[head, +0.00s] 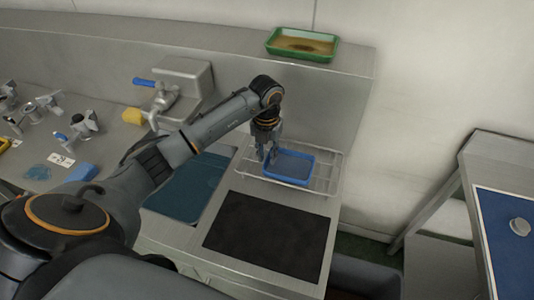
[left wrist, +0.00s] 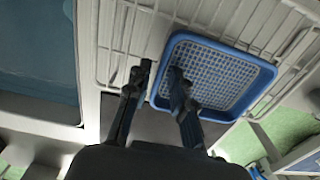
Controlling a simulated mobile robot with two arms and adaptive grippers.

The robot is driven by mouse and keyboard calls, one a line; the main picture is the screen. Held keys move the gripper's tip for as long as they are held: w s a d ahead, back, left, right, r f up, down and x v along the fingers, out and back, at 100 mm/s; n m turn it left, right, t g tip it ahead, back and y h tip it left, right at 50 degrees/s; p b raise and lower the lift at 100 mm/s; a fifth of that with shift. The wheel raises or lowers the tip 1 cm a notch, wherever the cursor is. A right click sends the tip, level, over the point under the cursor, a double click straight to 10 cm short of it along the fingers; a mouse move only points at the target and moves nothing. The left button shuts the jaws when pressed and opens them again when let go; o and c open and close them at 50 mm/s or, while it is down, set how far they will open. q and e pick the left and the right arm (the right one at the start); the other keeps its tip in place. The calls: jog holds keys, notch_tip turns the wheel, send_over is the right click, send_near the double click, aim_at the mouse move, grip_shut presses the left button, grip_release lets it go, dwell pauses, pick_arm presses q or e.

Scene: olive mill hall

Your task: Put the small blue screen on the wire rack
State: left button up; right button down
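The small blue screen (head: 289,167), a rectangular blue frame with a pale mesh, lies on the wire rack (head: 322,184). In the left wrist view the screen (left wrist: 222,75) shows over the rack's wires (left wrist: 125,42). My left gripper (head: 268,156) points down at the screen's left edge. In the left wrist view its fingers (left wrist: 162,72) are apart, one outside the left rim and one over the mesh side, with a gap to the rim visible. Whether a finger touches the rim I cannot tell. My right gripper is out of view.
A black mat (head: 268,236) lies in front of the rack, and a blue-topped basin (head: 188,185) is to its left. A green tray (head: 302,44) stands on the ledge behind. Fittings and a yellow block (head: 132,116) are on the left counter. A blue-topped table (head: 508,240) stands at right.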

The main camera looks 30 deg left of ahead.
pick_arm(q)
jog(key=shift+r, duration=0.5)
notch_tip(320, 180, up, 11)
jog(key=b, duration=0.2)
jog(key=shift+r+b, duration=0.2)
jog(key=shift+b, duration=0.1)
jog(key=shift+s+f, duration=0.1)
